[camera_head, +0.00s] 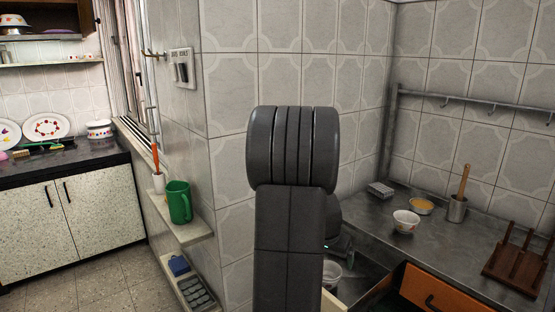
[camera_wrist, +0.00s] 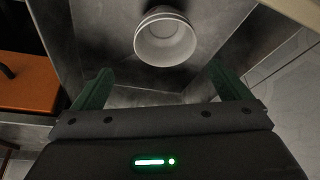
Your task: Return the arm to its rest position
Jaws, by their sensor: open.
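My arm rises through the middle of the head view and hides part of the tiled wall and counter. In the wrist view my gripper (camera_wrist: 162,90) is open, with its two green fingers wide apart and nothing between them. A white round cup or bowl (camera_wrist: 165,40) lies beyond the fingertips, on a grey metal surface. A white vessel also shows low beside my arm in the head view (camera_head: 332,272). In the head view my gripper is mostly hidden behind the arm.
The steel counter (camera_head: 388,232) holds a patterned bowl (camera_head: 406,221), a yellow-topped bowl (camera_head: 421,206), a steel tumbler (camera_head: 457,208) with a wooden stick, and a brown wooden rack (camera_head: 517,262). An orange drawer front (camera_head: 442,297) stands below. A green mug (camera_head: 179,202) sits on the left ledge.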

